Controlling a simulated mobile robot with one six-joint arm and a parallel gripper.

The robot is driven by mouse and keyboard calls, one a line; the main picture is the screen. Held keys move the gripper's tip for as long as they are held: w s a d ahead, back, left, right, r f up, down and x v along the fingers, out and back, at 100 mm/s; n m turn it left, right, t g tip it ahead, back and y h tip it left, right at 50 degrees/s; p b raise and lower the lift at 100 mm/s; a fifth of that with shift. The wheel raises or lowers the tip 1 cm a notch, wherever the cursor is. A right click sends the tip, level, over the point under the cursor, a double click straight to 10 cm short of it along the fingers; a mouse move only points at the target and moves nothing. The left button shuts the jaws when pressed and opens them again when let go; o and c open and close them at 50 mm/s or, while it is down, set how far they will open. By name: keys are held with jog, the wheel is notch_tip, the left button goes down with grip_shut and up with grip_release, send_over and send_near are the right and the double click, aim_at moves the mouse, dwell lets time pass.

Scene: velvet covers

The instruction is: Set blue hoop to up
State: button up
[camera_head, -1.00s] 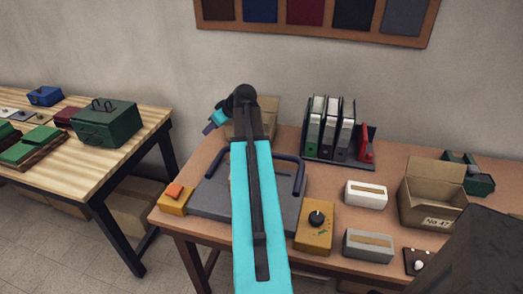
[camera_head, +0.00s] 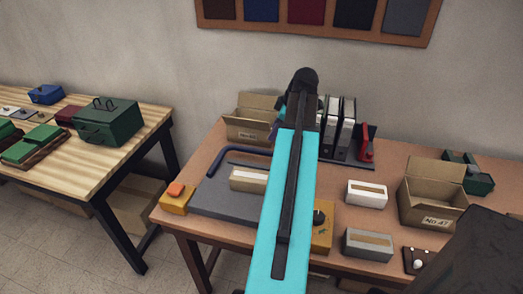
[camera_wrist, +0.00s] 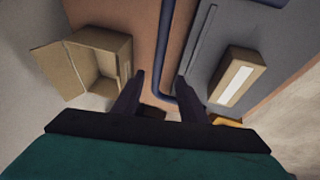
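The blue hoop (camera_head: 245,152) is a dark blue bent bar at the grey plate (camera_head: 222,202) on the brown table. In the head view its left corner and part of its far bar show; my arm hides the rest. In the wrist view the hoop (camera_wrist: 165,50) runs down the middle and bends right near my fingers. My gripper (camera_wrist: 160,80) is open, with dark fingers on either side of the bar in that picture. I cannot tell whether they touch it. In the head view one finger (camera_head: 274,132) shows beside my arm, above the hoop's far side.
A cream block (camera_head: 248,180) lies on the plate. An open carton (camera_head: 250,128) stands behind the hoop, binders (camera_head: 345,130) behind right. An orange button box (camera_head: 175,197) and a partly hidden yellow dial box (camera_head: 322,238) flank the plate. Another carton (camera_head: 432,195) stands right.

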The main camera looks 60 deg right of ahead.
aim_at(260, 151)
jog(key=shift+p+x, duration=1.45)
jog(key=shift+x, duration=5.45)
grip_shut()
jog(key=shift+w+a, duration=0.1)
jog(key=shift+a, duration=0.2)
jog(key=shift+d, duration=0.2)
jog(key=shift+r, duration=0.1)
